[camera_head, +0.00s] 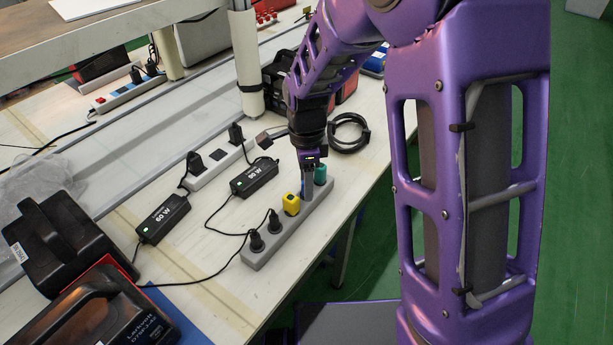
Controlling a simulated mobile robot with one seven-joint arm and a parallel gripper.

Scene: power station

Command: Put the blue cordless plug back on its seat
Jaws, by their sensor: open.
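A grey power strip (262,258) lies along the table's right side. Two black plugs with cords, a yellow plug (291,204) and a teal-green plug (320,174) sit on it, from near to far. My gripper (308,193) points down over the strip between the yellow and teal-green plugs, and its jaws are open. A thin sliver of blue shows at the left of its finger; I cannot tell for sure that it is the blue cordless plug or how it stands. The finger hides most of that spot.
A white power strip (212,168) lies behind. Black cases (59,243) fill the left front. The green floor begins beyond the table's right edge.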

